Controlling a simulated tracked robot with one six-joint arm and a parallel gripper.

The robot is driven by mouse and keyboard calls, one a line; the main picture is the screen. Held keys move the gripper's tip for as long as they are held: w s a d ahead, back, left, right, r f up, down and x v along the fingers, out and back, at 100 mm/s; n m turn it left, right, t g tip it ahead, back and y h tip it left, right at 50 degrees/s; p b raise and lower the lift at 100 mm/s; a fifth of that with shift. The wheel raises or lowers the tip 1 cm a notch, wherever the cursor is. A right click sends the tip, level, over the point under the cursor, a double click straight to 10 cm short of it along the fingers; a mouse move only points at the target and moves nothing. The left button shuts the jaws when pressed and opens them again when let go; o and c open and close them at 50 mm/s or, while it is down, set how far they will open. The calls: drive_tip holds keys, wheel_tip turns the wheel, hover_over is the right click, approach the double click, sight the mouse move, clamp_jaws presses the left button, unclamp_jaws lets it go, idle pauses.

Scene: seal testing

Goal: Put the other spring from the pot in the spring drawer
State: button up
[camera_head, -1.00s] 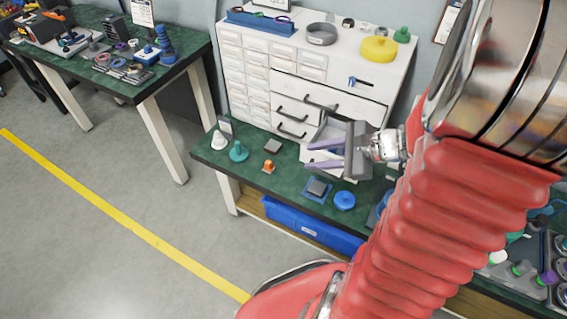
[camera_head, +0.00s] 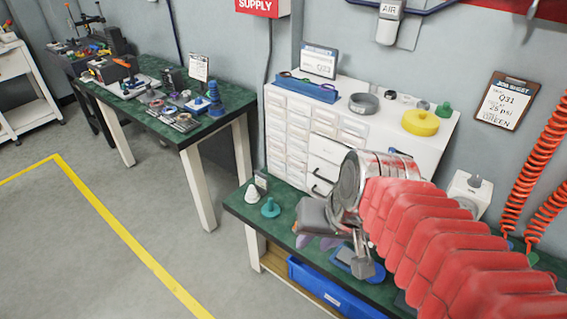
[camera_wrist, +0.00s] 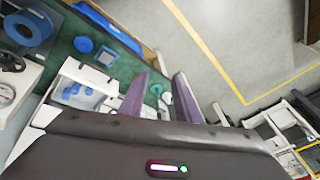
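My gripper (camera_wrist: 160,80) has two purple fingers well apart with nothing held between them. It also shows in the head view (camera_head: 318,242), low over the bench and in front of the drawer cabinet (camera_head: 388,128). An open white drawer (camera_wrist: 70,68) lies left of the fingers in the wrist view, with several small blue pieces inside; I cannot tell whether they are springs. My arm hides this drawer in the head view. I cannot make out a pot or a loose spring in these frames.
The green bench (camera_head: 240,203) carries a white cone (camera_head: 251,194) and a teal cone (camera_head: 270,208). A blue disc (camera_wrist: 83,44) and a blue-edged square (camera_wrist: 107,56) lie beyond the drawer. A blue bin (camera_head: 330,291) is below. Floor is open at left.

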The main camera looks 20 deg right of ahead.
drive_tip(key=r+n, duration=0.1)
drive_tip(key=r+n+t, duration=0.1)
drive_tip(key=r+n+h, duration=0.1)
drive_tip(key=shift+s+a+r+t, duration=0.2)
drive_tip(key=shift+s+r+t, duration=0.1)
drive_tip(key=shift+s+r, duration=0.05)
drive_tip(key=shift+d, duration=0.15)
idle(0.4)
